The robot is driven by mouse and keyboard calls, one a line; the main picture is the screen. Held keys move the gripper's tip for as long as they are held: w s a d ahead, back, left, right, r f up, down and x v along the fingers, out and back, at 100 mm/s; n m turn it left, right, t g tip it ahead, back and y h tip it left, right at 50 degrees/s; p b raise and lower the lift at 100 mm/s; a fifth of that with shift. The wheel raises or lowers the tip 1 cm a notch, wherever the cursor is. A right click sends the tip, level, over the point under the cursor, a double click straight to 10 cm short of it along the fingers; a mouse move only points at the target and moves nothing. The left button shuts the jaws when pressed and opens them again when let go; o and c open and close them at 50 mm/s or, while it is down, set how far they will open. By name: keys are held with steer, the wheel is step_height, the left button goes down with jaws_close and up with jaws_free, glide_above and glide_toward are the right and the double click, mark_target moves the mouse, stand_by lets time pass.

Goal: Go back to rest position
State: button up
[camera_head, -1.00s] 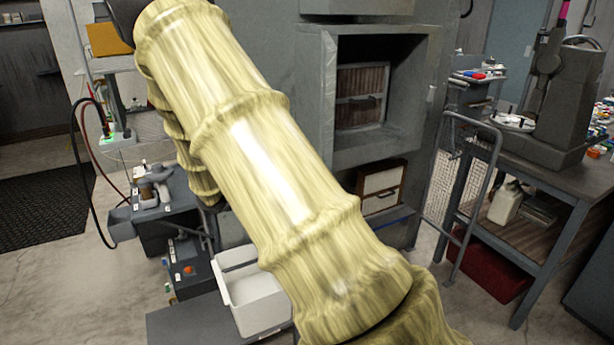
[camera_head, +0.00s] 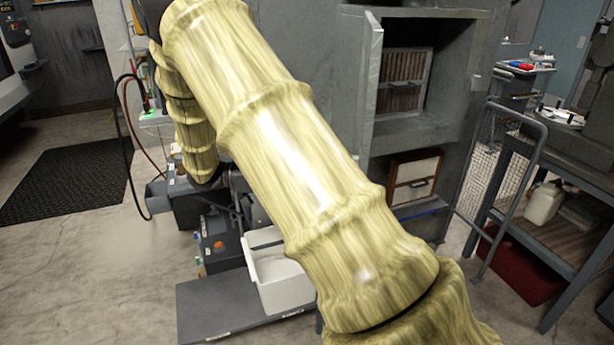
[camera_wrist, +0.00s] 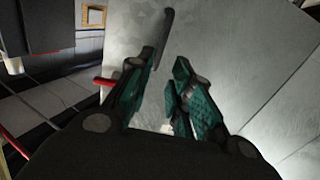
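My gripper (camera_wrist: 164,65) shows in the wrist view with its two green-padded fingers apart. A clear gap lies between them and I see nothing held there. A pale grey flat surface (camera_wrist: 235,60) fills the view behind the fingers; I cannot tell how far away it is. In the head view my cream-coloured arm crosses the middle diagonally, and I cannot make out the gripper there.
A grey booth cabinet (camera_head: 440,128) stands behind my arm. A white bin (camera_head: 277,283) sits on a dark low platform (camera_head: 215,308). A wheeled cart frame (camera_head: 523,190) and a workbench (camera_head: 590,184) stand right. Open floor and a black mat (camera_head: 70,180) lie left.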

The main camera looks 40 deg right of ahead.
steer(key=shift+w+a, duration=0.2)
steer(key=shift+w, duration=0.05)
stand_by(0.4)
steer(key=w+d+f+n+t+h, duration=0.2)
steer(key=f+n+t+h, duration=0.1)
steer(key=f+n+t, duration=0.4)
steer(key=w+d+f+n+t+h, duration=0.1)
steer(key=d+f+n+t+h, duration=0.15)
steer(key=f+n+t, duration=0.5)
steer(key=s+a+f+n+t+y, duration=0.1)
steer(key=a+f+n+t+y, duration=0.2)
steer(key=f, duration=0.6)
steer(key=s+a+f+n+t+y, duration=0.1)
steer(key=a+f+n+t+y, duration=0.2)
steer(key=f, duration=0.6)
steer(key=s+a+f+n+g+y, duration=0.3)
steer(key=s+a+f+y, duration=0.4)
steer(key=s+a+f, duration=0.45)
steer(key=s+a+f+n+g+y, duration=0.1)
steer(key=s+a+g+y, duration=0.1)
steer(key=s+a, duration=0.3)
steer(key=s+a+f+n+g+y, duration=0.2)
steer(key=s+a, duration=0.4)
steer(key=s, duration=0.6)
steer(key=shift+s+f+y, duration=0.25)
steer(key=shift+s+y, duration=0.15)
steer(key=shift+y, duration=0.05)
